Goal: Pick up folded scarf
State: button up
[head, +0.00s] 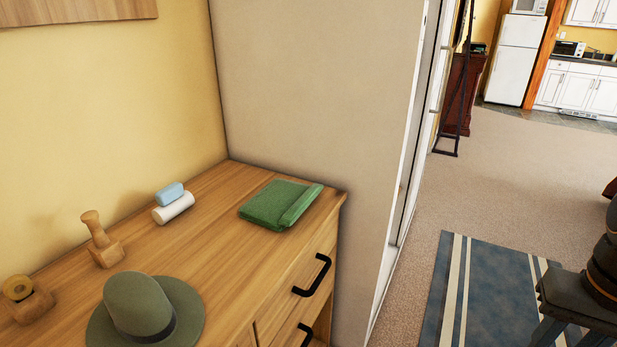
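The folded scarf (279,204) is a green, flat, folded cloth. It lies on the wooden dresser top (215,235), near the right end and close to the front edge. My gripper (568,335) is dark and shows at the lower right corner, over the floor and rug, well to the right of the scarf and apart from it. Its two fingers point down with a gap between them, and their tips are cut off by the frame edge. Nothing shows between the visible parts of the fingers.
A grey panel (315,110) rises behind the scarf.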

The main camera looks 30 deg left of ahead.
aim_at(276, 206)
jog(key=i, duration=1.15)
jog(key=u, duration=2.95)
